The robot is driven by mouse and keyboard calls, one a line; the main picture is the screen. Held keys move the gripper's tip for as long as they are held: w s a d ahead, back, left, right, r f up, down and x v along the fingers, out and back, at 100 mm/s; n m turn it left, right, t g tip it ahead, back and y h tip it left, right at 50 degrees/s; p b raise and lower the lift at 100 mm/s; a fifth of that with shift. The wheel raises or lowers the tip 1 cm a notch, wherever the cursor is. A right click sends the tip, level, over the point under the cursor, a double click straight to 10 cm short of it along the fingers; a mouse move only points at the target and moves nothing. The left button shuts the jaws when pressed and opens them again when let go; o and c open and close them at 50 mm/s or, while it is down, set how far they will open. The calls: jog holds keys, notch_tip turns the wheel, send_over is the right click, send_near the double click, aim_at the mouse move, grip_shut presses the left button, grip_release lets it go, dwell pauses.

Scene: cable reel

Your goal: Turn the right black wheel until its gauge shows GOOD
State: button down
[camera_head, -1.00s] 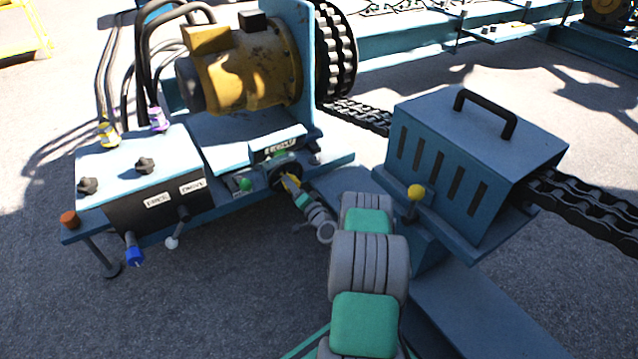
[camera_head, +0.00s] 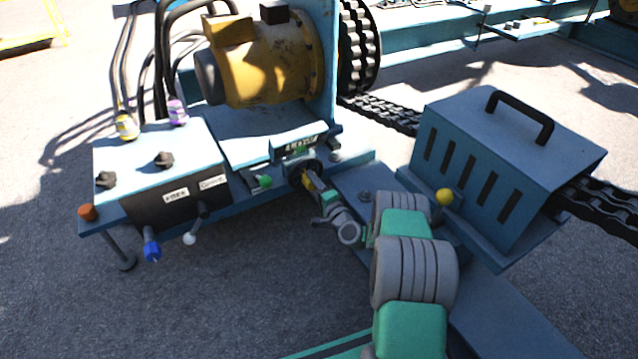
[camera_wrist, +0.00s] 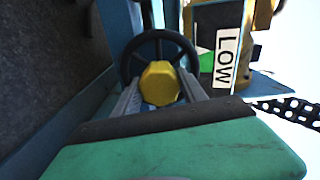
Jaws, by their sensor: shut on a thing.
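The black wheel (camera_wrist: 137,53) has a rim and spokes, with a yellow faceted hub (camera_wrist: 160,83) in front. In the wrist view, my gripper (camera_wrist: 161,92) has its two grey fingers on either side of this hub and is shut on it. In the head view, my gripper (camera_head: 310,184) reaches the wheel (camera_head: 294,166) from the lower right and partly hides it. The gauge plate (camera_wrist: 228,44) beside the wheel reads LOW in the wrist view, with a green patch at its edge. Its lettering is too small to read in the head view.
A blue box (camera_head: 170,150) with two small black knobs and hanging levers stands left. A green-tipped lever (camera_head: 265,182) is close left of the wheel. A yellow motor (camera_head: 265,60) is behind.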

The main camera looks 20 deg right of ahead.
jog(key=shift+s+f, duration=0.1)
jog(key=shift+f, duration=0.05)
jog(key=c, duration=0.7)
grip_release()
jog(key=s+p, duration=0.1)
jog(key=s, duration=0.1)
jog(key=s+d, duration=0.1)
jog(key=s, duration=0.2)
jog(key=s+p, duration=0.1)
jog(key=s, duration=0.1)
jog(key=shift+s+d+p, duration=0.25)
jog(key=shift+p, duration=0.1)
jog(key=shift+o, duration=0.2)
